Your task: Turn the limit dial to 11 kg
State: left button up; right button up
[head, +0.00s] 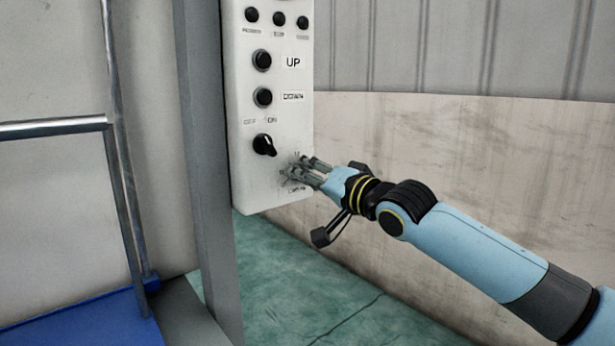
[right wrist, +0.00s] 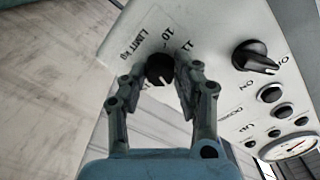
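The limit dial is a small black knob (right wrist: 159,70) on the white control panel (head: 243,190), beside the printed words "LIMIT KG" and the numbers 10 and 11. Other marks on its scale are hidden by the fingers, and I cannot tell which number it points to. My right gripper (right wrist: 155,78) is at the dial, with one finger on each side of it. The fingers are spread, with a gap to the knob at least on the left side. In the head view the right gripper (head: 300,169) covers the dial. My left gripper is not in view.
Above the dial are the black OFF/ON knob (head: 264,145), the DOWN button (head: 263,96), the UP button (head: 262,60) and smaller buttons. A grey post (head: 207,150) stands left of the panel, with a metal rail (head: 55,127) beyond. Open green floor (head: 290,285) lies below.

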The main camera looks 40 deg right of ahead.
grip_shut()
jog(key=shift+n, duration=0.3)
jog(key=n+b, duration=0.2)
jog(key=n, duration=1.6)
jog(key=shift+f, duration=0.15)
jog(key=shift+n, duration=0.3)
jog(key=o, duration=0.7)
grip_release()
